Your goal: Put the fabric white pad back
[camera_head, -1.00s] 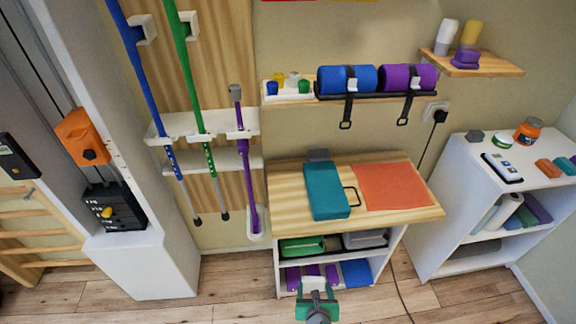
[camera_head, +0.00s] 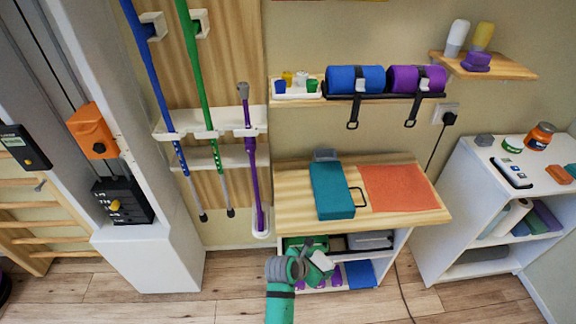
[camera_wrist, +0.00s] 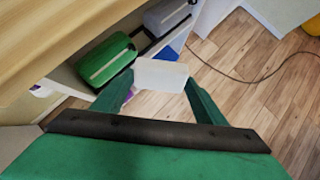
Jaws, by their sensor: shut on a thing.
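The white pad (camera_wrist: 160,74) is held between the two green fingers of my gripper (camera_wrist: 158,88) in the wrist view. In the head view the pad (camera_head: 322,261) shows as a small white piece at the end of my gripper (camera_head: 314,266). My gripper is shut on it and is in front of the open shelves of the wooden-topped cabinet (camera_head: 295,215), below the top. The pad appears apart from the shelves, though the exact gap is hard to tell.
A green case (camera_wrist: 105,58) and a grey case (camera_wrist: 166,15) lie on the cabinet's upper shelf. Blue and purple items are below. A teal block (camera_head: 332,190) and an orange mat (camera_head: 392,188) lie on top. A white shelf unit (camera_head: 450,190) stands right; a cable crosses the floor.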

